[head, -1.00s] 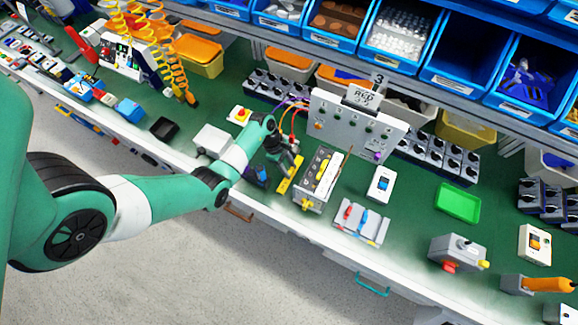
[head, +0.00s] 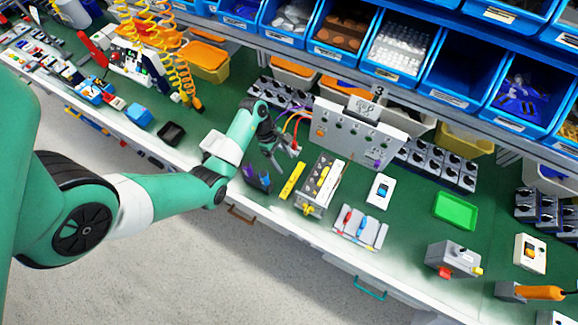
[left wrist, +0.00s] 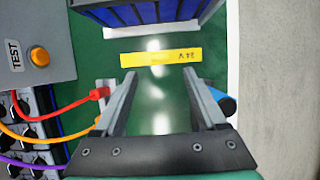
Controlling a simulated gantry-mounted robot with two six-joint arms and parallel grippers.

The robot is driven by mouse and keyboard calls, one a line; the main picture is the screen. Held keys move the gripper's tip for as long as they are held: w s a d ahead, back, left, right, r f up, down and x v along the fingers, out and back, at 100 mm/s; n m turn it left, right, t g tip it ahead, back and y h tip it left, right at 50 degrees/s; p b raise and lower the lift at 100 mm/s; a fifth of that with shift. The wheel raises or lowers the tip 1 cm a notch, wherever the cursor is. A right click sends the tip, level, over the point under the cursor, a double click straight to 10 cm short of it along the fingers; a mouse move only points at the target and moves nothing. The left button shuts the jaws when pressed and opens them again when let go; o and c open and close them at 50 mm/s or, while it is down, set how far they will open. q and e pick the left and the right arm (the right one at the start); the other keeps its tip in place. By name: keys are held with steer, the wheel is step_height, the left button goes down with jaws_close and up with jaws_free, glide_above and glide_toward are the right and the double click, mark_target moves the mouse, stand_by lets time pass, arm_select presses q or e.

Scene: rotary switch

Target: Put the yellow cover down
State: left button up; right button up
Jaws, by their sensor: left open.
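The yellow cover (head: 292,180) is a thin, flat strip. It lies on the green bench top, between a dark blue holder and the open grey switch box (head: 320,185). In the left wrist view the yellow cover (left wrist: 161,57) lies crosswise beyond my fingertips, with dark lettering on it. My left gripper (head: 285,147) is open and empty, above the bench just behind the cover and apart from it. Its two spread fingers (left wrist: 159,84) show in the left wrist view with only green bench between them. My right gripper is not in view.
The dark blue holder (head: 257,180) stands left of the cover. A grey test panel (head: 355,133) with red, orange and purple cables stands behind. A rack with red and blue tools (head: 360,228) is to the right, near a green tray (head: 457,211).

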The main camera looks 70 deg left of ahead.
arm_select(q)
steer(key=v, duration=0.3)
steer(key=shift+s+a+r, duration=0.1)
steer(key=shift+r, duration=0.1)
